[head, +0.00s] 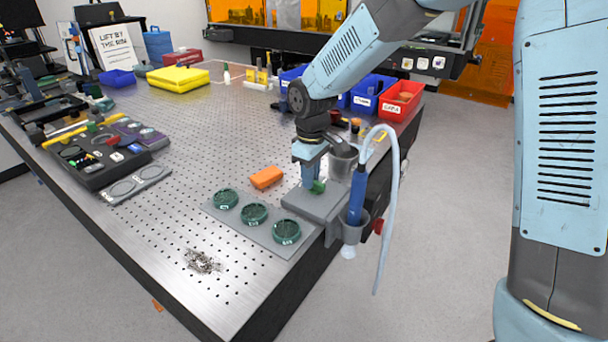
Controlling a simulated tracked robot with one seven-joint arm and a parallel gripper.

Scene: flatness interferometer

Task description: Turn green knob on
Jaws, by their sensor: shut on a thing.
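The green knob (319,187) sits low on a grey block-like base (310,203) at the right edge of the perforated metal table. My gripper (314,182) points down from above and is shut on the knob. Only part of the green shows beside and below the fingers. The rest of the knob is hidden by the gripper, so its turned position cannot be told.
A blue-handled tool with a pale hose (357,195) hangs in a holder right beside my gripper. A grey plate with green-lidded round dishes (254,213) and an orange block (266,177) lie to the left. Loose metal bits (202,261) lie near the front.

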